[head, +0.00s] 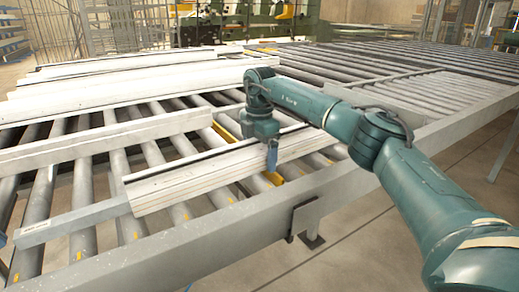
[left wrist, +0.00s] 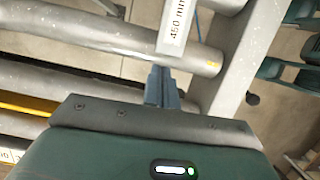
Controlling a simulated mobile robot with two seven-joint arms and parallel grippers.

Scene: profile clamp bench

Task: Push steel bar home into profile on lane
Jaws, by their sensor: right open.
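The steel bar (head: 72,222) is a grey square bar lying across the rollers. Its right part meets the left end of the pale aluminium profile (head: 190,178), and how deep it sits inside is hidden. The bar's free end carries a "450 mm" label, also seen on the bar in the left wrist view (left wrist: 175,28). My left gripper (left wrist: 163,80) has its fingers together, right at that labelled end; I cannot tell whether they touch it. In the head view only a blue tip shows at the left edge (head: 3,240). My right gripper (head: 272,160) is open, low at the profile's near side.
A shorter profile (head: 105,142) lies behind on the roller lane, with several long white profiles (head: 130,85) farther back. The frame rail (head: 240,232) runs along the near side. Rollers on the right are clear.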

